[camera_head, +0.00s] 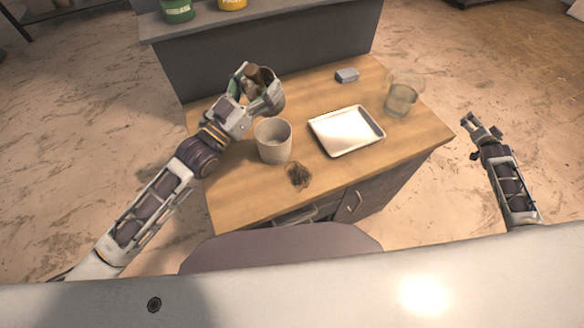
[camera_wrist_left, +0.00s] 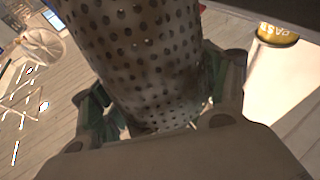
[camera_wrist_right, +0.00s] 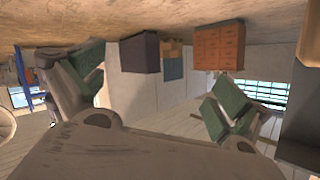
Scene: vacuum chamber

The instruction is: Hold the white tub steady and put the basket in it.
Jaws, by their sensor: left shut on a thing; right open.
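The white tub (camera_head: 273,141) stands upright on the wooden table, open at the top; I see bare inner wall in it. My left gripper (camera_head: 256,92) is shut on the basket, a grey metal cylinder full of round holes (camera_wrist_left: 145,60). It holds the basket just behind the tub and apart from its opening. In the head view the gripper hides much of the basket. My right gripper (camera_head: 483,131) is open and empty, off the table's right side and away from the tub; its spread fingers show in the right wrist view (camera_wrist_right: 155,95).
A shallow metal tray (camera_head: 346,131) lies right of the tub. A glass beaker (camera_head: 401,95) stands at the right and a small grey block (camera_head: 347,76) at the back. A dark stain (camera_head: 298,175) marks the front. Green (camera_head: 177,10) and yellow (camera_head: 232,3) cans stand on the rear shelf.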

